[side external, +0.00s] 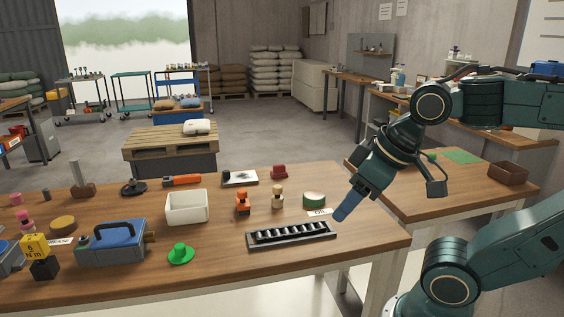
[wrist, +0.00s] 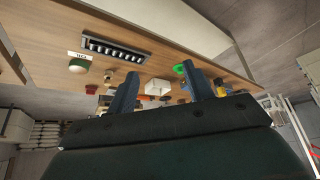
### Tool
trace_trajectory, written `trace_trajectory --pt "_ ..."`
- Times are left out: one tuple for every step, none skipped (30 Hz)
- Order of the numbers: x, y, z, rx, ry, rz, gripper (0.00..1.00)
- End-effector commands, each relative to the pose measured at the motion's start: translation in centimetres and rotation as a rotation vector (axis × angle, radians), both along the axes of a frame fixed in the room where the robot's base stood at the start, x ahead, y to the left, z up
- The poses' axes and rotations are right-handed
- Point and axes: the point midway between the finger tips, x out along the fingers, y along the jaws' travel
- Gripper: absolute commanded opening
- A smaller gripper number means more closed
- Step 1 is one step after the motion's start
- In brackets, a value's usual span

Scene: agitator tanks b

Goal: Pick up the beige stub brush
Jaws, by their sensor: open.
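The beige stub brush (side external: 277,196) stands upright on the wooden bench in the side view, between an orange piece of similar shape and a green-and-white round piece. My gripper (side external: 341,213) is to its right, near the bench's right end, tilted with its blue fingertips down and left. It is apart from the brush. In the wrist view my gripper (wrist: 161,80) shows two separated blue fingers with nothing held between them.
The orange piece (side external: 242,202) is close left of the brush, and the green-and-white piece (side external: 314,199) is to its right. A black slotted tray (side external: 291,235) lies in front. A white bin (side external: 186,207) stands farther left, and a dark red piece (side external: 279,171) is behind.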

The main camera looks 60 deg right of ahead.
Motion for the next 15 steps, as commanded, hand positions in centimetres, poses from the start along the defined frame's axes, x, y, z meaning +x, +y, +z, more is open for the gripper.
trace_trajectory --pt "0.0 0.0 0.0 0.0 0.0 0.0 0.51" --pt "0.0 0.0 0.0 0.0 0.0 0.0 0.57" --pt "0.0 0.0 0.0 0.0 0.0 0.0 0.64" --pt "0.0 0.0 0.0 0.0 0.0 0.0 0.64" --pt "0.0 0.0 0.0 0.0 0.0 0.0 0.64" --pt "0.0 0.0 0.0 0.0 0.0 0.0 0.64" --pt "0.0 0.0 0.0 0.0 0.0 0.0 0.64" --pt "0.0 0.0 0.0 0.0 0.0 0.0 0.64" --pt "0.0 0.0 0.0 0.0 0.0 0.0 0.64" --pt "0.0 0.0 0.0 0.0 0.0 0.0 0.64" --pt "0.0 0.0 0.01 0.0 0.0 0.0 0.64" --pt "0.04 -0.01 0.05 0.001 0.0 -0.002 0.64" --pt "0.1 -0.03 0.09 0.001 0.001 -0.004 0.64" --pt "0.18 -0.05 0.15 0.002 0.002 -0.007 0.64" --pt "0.34 -0.09 0.28 0.004 0.003 -0.012 0.64"
